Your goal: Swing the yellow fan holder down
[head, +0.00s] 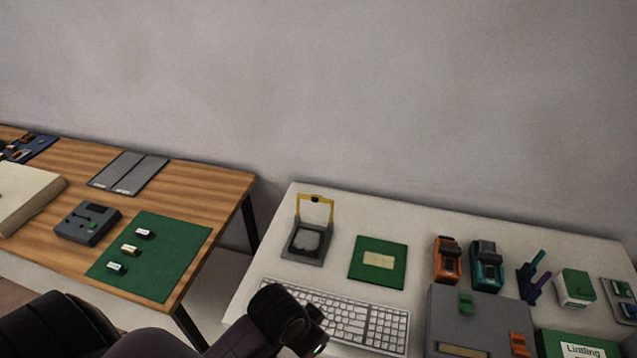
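The yellow fan holder (331,208) stands upright at the back of a dark grey base (291,252) on the white table. It is a thin frame with a dark spot at the middle of its top bar. A dark arm of mine (274,308) reaches in from the bottom left, over the left end of the keyboard and in front of the base. Its gripper fingers are not clearly visible.
The white table (258,262) also holds a green board (396,264), a white keyboard (350,318), orange (447,260) and teal (487,266) devices and a grey box (480,325). A gap separates it from the wooden table (205,185) at left.

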